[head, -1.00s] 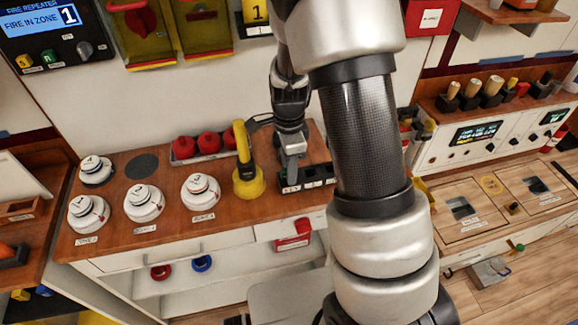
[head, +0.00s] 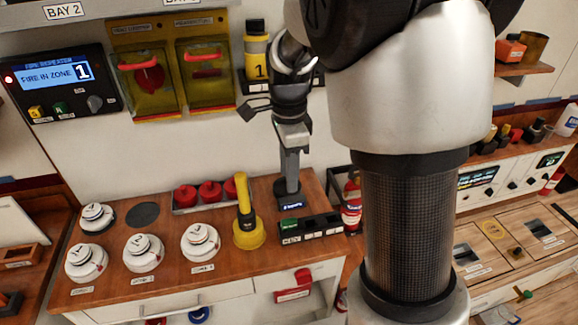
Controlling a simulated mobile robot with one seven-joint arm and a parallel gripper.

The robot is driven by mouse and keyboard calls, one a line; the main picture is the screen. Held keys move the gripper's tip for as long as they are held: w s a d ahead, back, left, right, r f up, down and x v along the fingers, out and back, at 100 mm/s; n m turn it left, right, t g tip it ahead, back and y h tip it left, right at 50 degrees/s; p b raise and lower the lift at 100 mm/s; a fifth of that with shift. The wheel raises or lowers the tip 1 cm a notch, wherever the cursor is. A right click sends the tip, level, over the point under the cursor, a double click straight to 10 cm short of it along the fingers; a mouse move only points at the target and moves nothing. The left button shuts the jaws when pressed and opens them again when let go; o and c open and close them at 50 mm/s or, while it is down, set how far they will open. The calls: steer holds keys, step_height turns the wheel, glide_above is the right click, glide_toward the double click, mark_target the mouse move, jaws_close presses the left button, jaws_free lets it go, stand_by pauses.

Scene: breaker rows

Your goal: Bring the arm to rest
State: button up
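My arm comes up through the right half of the head view, its large white and black links close to the camera. My gripper (head: 290,180) points down above the wooden counter (head: 130,278), just behind the black labelled rack (head: 310,229). Its fingers look close together, seen nearly edge-on. A dark piece with a small label shows at the finger ends; I cannot tell whether it is held or stands behind them. The gap between the fingers is hidden.
White round detectors (head: 143,252) and red domes (head: 209,192) share the counter. A yellow cylinder (head: 256,55) is on the wall behind my wrist. A red extinguisher (head: 351,204) stands right of the rack.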

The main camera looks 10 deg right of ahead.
steer(key=shift+r, duration=0.6)
steer(key=s+r+n+t+p, duration=0.1)
steer(key=s+r+n+t, duration=0.1)
steer(key=s+r+n, duration=0.5)
steer(key=s+r+n+t+p, duration=0.2)
steer(key=s+r+n, duration=0.4)
steer(key=s+n, duration=0.5)
steer(key=shift+s+r+t, duration=0.2)
steer(key=shift+r+t, duration=0.15)
steer(key=shift+t, duration=0.45)
